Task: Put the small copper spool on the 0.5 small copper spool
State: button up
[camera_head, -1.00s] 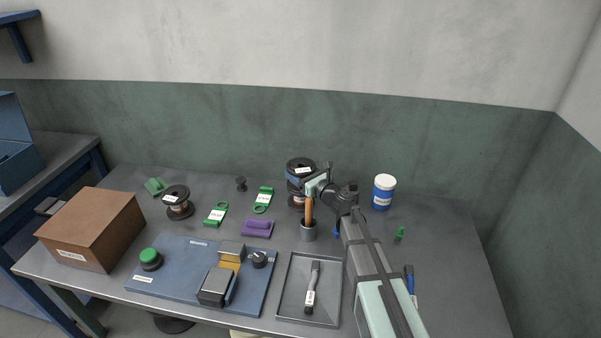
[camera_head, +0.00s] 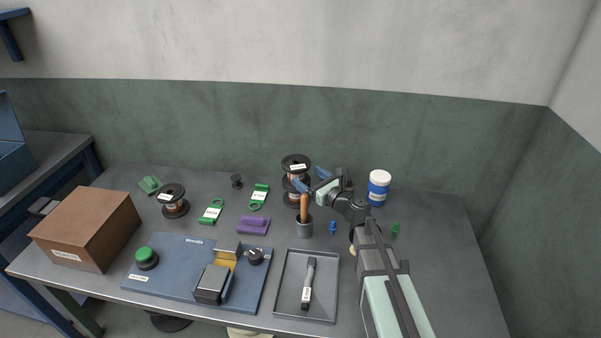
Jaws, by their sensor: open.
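Two dark-flanged copper spools stand one on top of the other at the back middle. The upper spool (camera_head: 296,165) has a white label and appears to rest upright on the lower spool (camera_head: 291,197). The lower one is partly hidden by the upper spool, a gripper finger and a holder with an orange-handled tool. My gripper (camera_head: 312,180) is open, its blue fingers pointing at the stack from the right. It looks empty and just clear of the upper spool. Label text is too small to read.
The tool holder (camera_head: 304,228) stands close in front of the stack. A blue-white jar (camera_head: 378,188) is to the right. Green tags, a purple piece (camera_head: 253,225), a blue fixture board (camera_head: 185,283), a grey tray (camera_head: 333,305) and a brown box (camera_head: 88,225) occupy the rest.

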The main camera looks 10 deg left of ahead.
jog(key=shift+v, duration=2.4)
